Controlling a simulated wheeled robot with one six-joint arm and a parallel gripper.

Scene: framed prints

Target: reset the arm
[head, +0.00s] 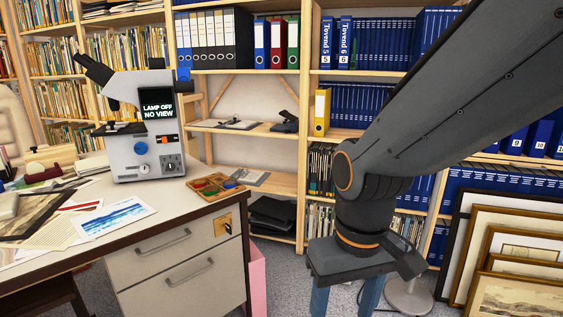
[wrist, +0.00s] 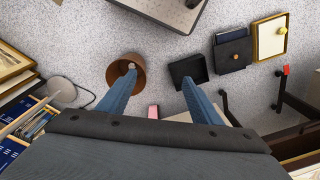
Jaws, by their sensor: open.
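My arm reaches in from the upper right of the head view and bends down at a joint with an orange ring. My gripper (head: 345,298) points down at the bottom of that view, right of the desk, with its blue fingers cut off by the frame edge. In the wrist view my gripper (wrist: 160,76) has its two blue fingers wide apart. The gripper is open and empty.
The desk (head: 180,213) at left bears a microscope (head: 143,125) and a tray (head: 214,187) of coloured pieces. Shelves of binders (head: 395,40) stand behind. Framed prints (head: 515,240) lean at right. In the wrist view a brown bin (wrist: 139,88) and black box (wrist: 188,69) stand on the floor.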

